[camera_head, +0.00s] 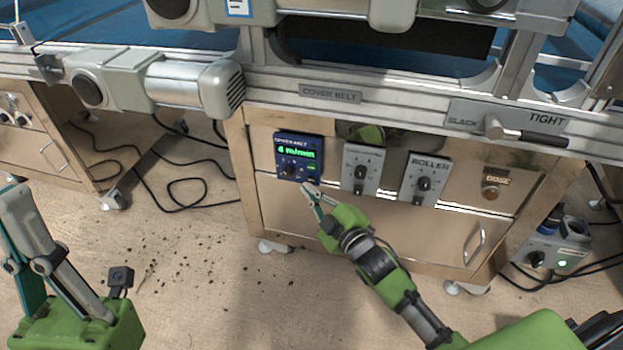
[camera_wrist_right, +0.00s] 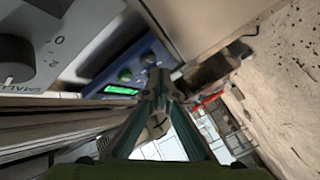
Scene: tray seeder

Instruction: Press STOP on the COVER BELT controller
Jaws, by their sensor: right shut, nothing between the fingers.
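The COVER BELT controller (camera_head: 298,157) is a blue box on the metal cabinet front, with a lit green display reading about 4 m/min and small controls beneath it. It also shows in the right wrist view (camera_wrist_right: 148,50), with the green display and a couple of round knobs or buttons. My right gripper (camera_head: 306,188) is shut and empty. Its fingertips are at the controller's lower edge in the head view and close to its face in the wrist view (camera_wrist_right: 162,76); contact cannot be told. The STOP label is not readable. My left gripper (camera_head: 18,205) is at the lower left, away from the cabinet.
Right of the controller are a grey knob box (camera_head: 362,168), the ROLLER box (camera_head: 425,178) and a DOSE button plate (camera_head: 493,182). A COVER BELT label (camera_head: 330,94) and a SLACK/TIGHT lever (camera_head: 515,131) sit above. Cables lie on the floor at left.

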